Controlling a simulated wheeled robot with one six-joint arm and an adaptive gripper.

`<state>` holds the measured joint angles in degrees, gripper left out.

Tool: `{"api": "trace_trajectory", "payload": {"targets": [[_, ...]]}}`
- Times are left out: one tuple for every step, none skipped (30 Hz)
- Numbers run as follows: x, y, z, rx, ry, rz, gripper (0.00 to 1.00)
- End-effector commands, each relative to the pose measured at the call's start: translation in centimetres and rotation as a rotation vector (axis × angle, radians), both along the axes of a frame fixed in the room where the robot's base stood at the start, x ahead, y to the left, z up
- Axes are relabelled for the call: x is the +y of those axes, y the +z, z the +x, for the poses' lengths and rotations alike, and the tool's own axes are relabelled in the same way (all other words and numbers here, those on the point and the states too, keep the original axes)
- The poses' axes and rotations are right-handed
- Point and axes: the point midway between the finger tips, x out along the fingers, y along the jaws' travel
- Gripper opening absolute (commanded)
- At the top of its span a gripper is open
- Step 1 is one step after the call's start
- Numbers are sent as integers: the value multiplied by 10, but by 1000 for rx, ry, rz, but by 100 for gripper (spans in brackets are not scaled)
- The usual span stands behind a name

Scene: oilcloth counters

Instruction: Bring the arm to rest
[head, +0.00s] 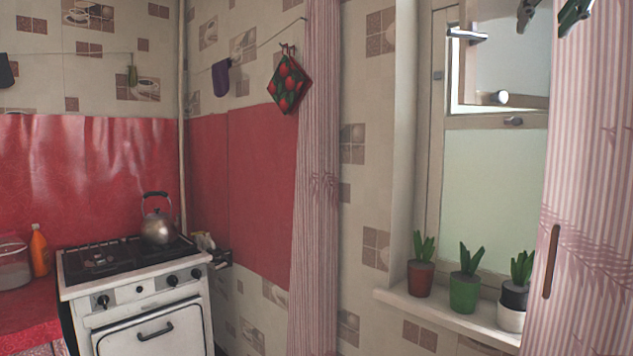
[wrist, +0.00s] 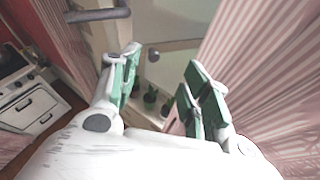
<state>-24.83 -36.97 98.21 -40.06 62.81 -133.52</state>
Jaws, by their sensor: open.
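My gripper (wrist: 158,92) is open and empty in the wrist view, with its two green-padded fingers spread apart. Beyond the gap between the fingers are the window and the potted plants on the sill. In the head view only the tips of my gripper (head: 550,14) show at the top right corner, in front of the window and beside the striped curtain. The rest of my arm is out of the head view.
A white stove (head: 150,318) with a metal kettle (head: 158,227) stands at the left. Plants in a red pot (head: 420,279), a green pot (head: 464,292) and a black-and-white pot (head: 512,308) line the windowsill. Striped curtains (head: 590,200) hang by the window.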

Motion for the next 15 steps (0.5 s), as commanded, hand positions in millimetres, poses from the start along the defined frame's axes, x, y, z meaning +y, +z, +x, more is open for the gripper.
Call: {"api": "trace_trajectory", "payload": {"targets": [[0,0,0,-8,-11,31,47],[1,0,0,-13,-18,55,47],[1,-1,1,-19,-29,85,47],[2,-1,1,-24,-38,114,47],[3,-2,1,-29,-46,142,47],[4,-4,2,-34,-59,187,47],[5,-6,3,-38,-70,222,47],[6,-8,4,-41,-82,261,47],[8,-12,5,-44,-100,317,47],[10,-16,6,-44,-115,363,47],[13,-21,8,-44,-130,411,47],[16,-29,10,-41,-154,478,47],[18,-34,11,-39,-173,531,47],[21,-42,13,-34,-195,590,47],[25,-54,16,-26,-229,673,47]]}}
